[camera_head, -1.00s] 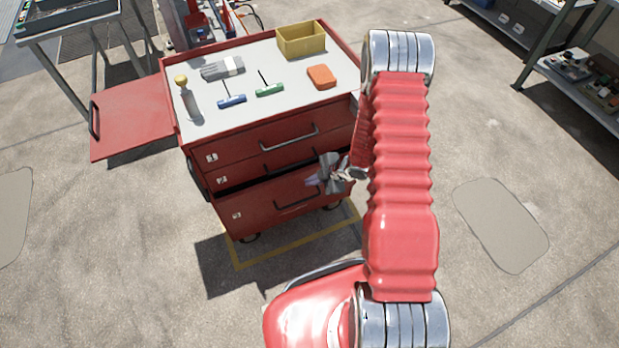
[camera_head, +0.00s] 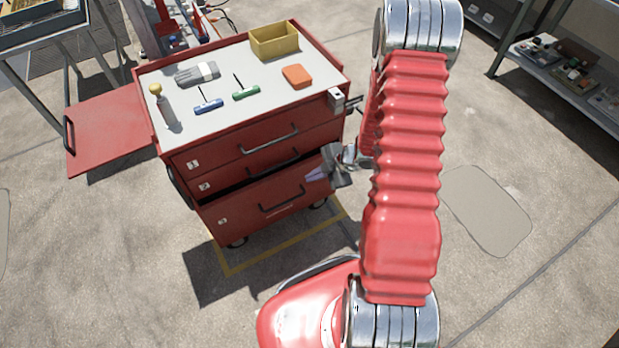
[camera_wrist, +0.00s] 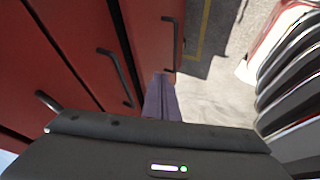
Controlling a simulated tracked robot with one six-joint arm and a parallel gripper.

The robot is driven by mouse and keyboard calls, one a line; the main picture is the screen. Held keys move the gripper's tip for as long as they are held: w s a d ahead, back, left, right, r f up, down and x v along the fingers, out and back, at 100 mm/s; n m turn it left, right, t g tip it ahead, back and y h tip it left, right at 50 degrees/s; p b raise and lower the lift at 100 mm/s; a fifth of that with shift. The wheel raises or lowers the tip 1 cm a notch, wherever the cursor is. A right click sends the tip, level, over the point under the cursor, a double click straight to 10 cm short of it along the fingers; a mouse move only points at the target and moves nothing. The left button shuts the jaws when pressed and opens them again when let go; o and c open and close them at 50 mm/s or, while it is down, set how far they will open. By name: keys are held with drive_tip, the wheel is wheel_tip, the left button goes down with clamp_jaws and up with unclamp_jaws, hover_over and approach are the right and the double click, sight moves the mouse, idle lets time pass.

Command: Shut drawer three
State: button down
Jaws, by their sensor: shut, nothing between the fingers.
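The red tool cart (camera_head: 245,150) has numbered drawers on its front. Drawer three (camera_head: 250,212) is the bottom one and stands partly out, with a dark gap above its front. Its dark bar handle (camera_head: 282,198) is on the front. In the wrist view, drawer three (camera_wrist: 148,35) is the rightmost red face, with its handle (camera_wrist: 176,45) near its right edge. My gripper (camera_head: 313,177) is shut and empty, at the right end of drawer three's front. Its purple fingers (camera_wrist: 160,95) point toward the drawer front; I cannot tell whether they touch it.
The cart top holds a yellow bin (camera_head: 274,41), an orange box (camera_head: 298,76), gloves (camera_head: 198,73) and hand tools. A red side shelf (camera_head: 115,128) juts left. A shelf unit (camera_head: 560,80) stands at right. The concrete floor (camera_head: 490,290) right of my arm is clear.

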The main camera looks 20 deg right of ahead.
drive_tip(key=c, duration=2.5)
unclamp_jaws()
drive_tip(key=o, duration=0.3)
drive_tip(key=shift+w+d+r, duration=0.15)
drive_tip(key=shift+w+r, duration=0.1)
drive_tip(key=o, duration=0.4)
drive_tip(key=w+d+r+h, duration=0.1)
drive_tip(key=r, duration=0.1)
drive_tip(key=w+d+r+m+h, duration=0.1)
drive_tip(key=r, duration=0.1)
drive_tip(key=w+d+r+m+t, duration=0.1)
drive_tip(key=r, duration=0.1)
drive_tip(key=shift+w+r+h, duration=0.25)
drive_tip(key=shift+h, duration=0.15)
drive_tip(key=shift+c, duration=0.2)
wheel_tip(320, 180, up, 22)
drive_tip(key=s+d+f+m+h, duration=0.1)
drive_tip(key=s+d+m+h, duration=0.1)
drive_tip(key=m+h, duration=0.4)
drive_tip(key=s+a+r+m+y, duration=0.1)
drive_tip(key=s+a+r+m, duration=0.4)
drive_tip(key=s+a, duration=0.3)
drive_tip(key=s+a+r+m+y, duration=0.2)
drive_tip(key=s+a+r+m, duration=0.2)
drive_tip(key=s, duration=0.9)
drive_tip(key=a+r, duration=0.3)
drive_tip(key=shift+s+a+r+m+g+y, duration=0.3)
drive_tip(key=shift+s+a+m+g, duration=0.05)
drive_tip(key=shift+a+m+g, duration=0.05)
